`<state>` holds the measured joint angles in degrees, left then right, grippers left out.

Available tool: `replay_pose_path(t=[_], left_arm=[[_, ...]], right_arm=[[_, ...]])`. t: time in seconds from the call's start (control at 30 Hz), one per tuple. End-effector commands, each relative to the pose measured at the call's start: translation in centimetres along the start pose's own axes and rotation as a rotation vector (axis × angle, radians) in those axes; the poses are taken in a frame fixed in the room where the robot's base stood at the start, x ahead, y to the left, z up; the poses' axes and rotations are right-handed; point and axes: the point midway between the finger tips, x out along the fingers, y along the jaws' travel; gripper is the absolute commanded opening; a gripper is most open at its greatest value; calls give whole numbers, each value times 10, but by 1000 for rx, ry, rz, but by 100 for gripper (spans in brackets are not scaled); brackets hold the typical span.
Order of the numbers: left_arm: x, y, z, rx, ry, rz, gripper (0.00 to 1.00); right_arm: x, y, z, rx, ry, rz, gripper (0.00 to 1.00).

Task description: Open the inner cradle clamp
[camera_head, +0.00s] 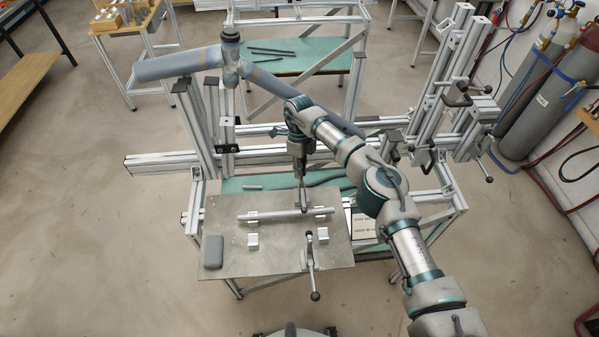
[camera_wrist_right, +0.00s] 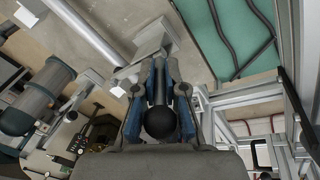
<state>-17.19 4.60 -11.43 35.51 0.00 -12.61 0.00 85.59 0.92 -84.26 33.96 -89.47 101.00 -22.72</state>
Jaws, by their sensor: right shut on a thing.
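My right gripper (camera_head: 302,188) points down over the grey metal plate (camera_head: 225,215), at the far side of the pale tube (camera_head: 280,216) lying there. In the right wrist view the two blue-edged fingers (camera_wrist_right: 160,90) are shut around a dark clamp lever with a black ball knob (camera_wrist_right: 160,123). The gripper hides most of this clamp in the head view. Another clamp (camera_head: 310,262) stands nearer the plate's front edge, its lever and dark knob pointing toward me. My left gripper is not in view.
Small light blocks (camera_head: 252,240) and a grey block (camera_head: 212,252) sit on the plate. Aluminium posts (camera_head: 440,85) with clamps rise at the right. Gas cylinders (camera_head: 545,95) stand far right.

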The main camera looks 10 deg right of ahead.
Motion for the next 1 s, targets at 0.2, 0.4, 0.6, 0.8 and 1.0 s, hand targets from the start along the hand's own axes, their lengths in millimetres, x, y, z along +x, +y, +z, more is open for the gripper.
replay_pose_path(t=[0.2, 0.4, 0.6, 0.8, 1.0], left_arm=[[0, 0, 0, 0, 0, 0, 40], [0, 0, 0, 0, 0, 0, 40], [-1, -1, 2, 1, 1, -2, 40], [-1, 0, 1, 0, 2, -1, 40], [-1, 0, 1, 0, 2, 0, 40]], right_arm=[[-1, -1, -1, 3, -1, -3, 33], [-1, 0, 0, 2, 0, -3, 36], [-7, 2, 0, 1, 0, -3, 36], [-44, 8, -4, 1, -5, -8, 36], [-80, 16, -9, 2, -3, -5, 36]])
